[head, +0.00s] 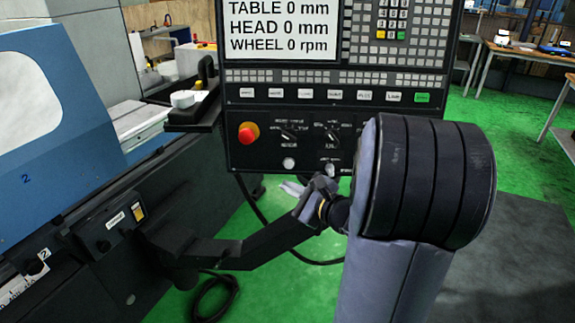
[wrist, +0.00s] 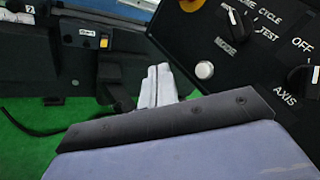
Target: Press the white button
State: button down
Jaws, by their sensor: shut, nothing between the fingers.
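My gripper (head: 291,187) appears just below the panel's lower edge in the head view, partly hidden behind my arm. In the wrist view its pale fingers (wrist: 158,84) are together and empty, pointing up the picture. They are left of the white button and look apart from it.
The red stop button (head: 248,133) on its yellow base and dark rotary knobs (head: 291,132) surround the white button. The AXIS knob (wrist: 302,78) is to its right. A blue machine door (head: 60,110) stands at left. Green floor is below.

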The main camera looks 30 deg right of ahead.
aim_at(289, 164)
jog(key=shift+w, duration=0.15)
jog(key=shift+w+d+f, duration=0.25)
jog(key=shift+w+d, duration=0.5)
jog(key=shift+w, duration=0.45)
jog(key=shift+w+d+f, duration=0.3)
jog(key=shift+w+d, duration=0.4)
jog(key=shift+w, duration=0.5)
jog(key=shift+w+d+f, duration=0.25)
jog(key=shift+w+d, duration=0.5)
jog(key=shift+w, duration=0.45)
jog(key=shift+w, duration=0.1)
jog(key=shift+w+d+f+b, duration=0.1)
jog(key=shift+w+d+b, duration=0.15)
jog(key=shift+b, duration=0.1)
jog(key=shift+w+d, duration=0.15)
jog(key=shift+w, duration=0.2)
jog(key=shift+s+b, duration=0.1)
jog(key=shift+b, duration=0.2)
jog(key=shift+s+a+b, duration=0.3)
jog(key=shift+s+a, duration=0.1)
jog(key=shift+s, duration=0.2)
